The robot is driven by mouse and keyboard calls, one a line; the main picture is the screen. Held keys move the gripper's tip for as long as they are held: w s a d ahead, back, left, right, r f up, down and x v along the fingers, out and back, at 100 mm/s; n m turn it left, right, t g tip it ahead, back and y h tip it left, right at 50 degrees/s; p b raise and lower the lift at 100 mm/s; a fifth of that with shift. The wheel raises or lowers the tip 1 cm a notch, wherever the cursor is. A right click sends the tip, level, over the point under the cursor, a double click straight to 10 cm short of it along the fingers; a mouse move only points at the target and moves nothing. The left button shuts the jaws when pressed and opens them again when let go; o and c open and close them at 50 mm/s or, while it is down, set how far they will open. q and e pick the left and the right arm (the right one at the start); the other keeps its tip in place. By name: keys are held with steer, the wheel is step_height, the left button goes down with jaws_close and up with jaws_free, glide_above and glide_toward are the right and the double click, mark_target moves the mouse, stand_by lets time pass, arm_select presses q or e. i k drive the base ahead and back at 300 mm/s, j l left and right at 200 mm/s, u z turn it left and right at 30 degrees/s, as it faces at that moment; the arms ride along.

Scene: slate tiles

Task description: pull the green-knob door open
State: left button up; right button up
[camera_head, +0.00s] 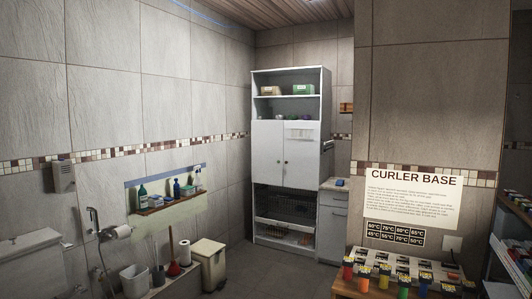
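A tall white cabinet (326,110) stands in the far corner. It has a left door (267,150) and a right door (301,168) side by side at mid height, both looking shut. Small dark knobs show near the line where the doors meet; I cannot make out a green knob on either. A pale sheet or towel covers the top of the right door. Neither of my grippers shows in the head view.
A low white drawer unit (333,218) stands right of the cabinet. A table with colourful curlers (347,272) is at the front right, below a sign (412,200). A bin (209,265) and toilet (30,265) are on the left. Floor (265,272) before the cabinet looks clear.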

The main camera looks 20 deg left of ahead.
mark_target(267, 137)
steer(key=i+u, duration=0.15)
steer(key=u, duration=0.2)
steer(key=i+j+u, duration=0.1)
steer(key=i+u, duration=0.3)
steer(key=i, duration=0.5)
steer(key=i+l+u, duration=0.2)
steer(key=i+u, duration=0.15)
steer(key=i, duration=0.6)
steer(key=i+z, duration=0.1)
steer(key=i, duration=0.6)
steer(key=i+j+z, duration=0.15)
steer(key=i, duration=0.6)
steer(key=i+j+z, duration=0.1)
steer(key=i, duration=0.6)
steer(key=i+l+z, duration=0.1)
steer(key=i+z, duration=0.4)
steer(key=i, duration=0.35)
steer(key=i+j+z, duration=0.25)
steer(key=i+z, duration=0.25)
steer(key=i, duration=0.35)
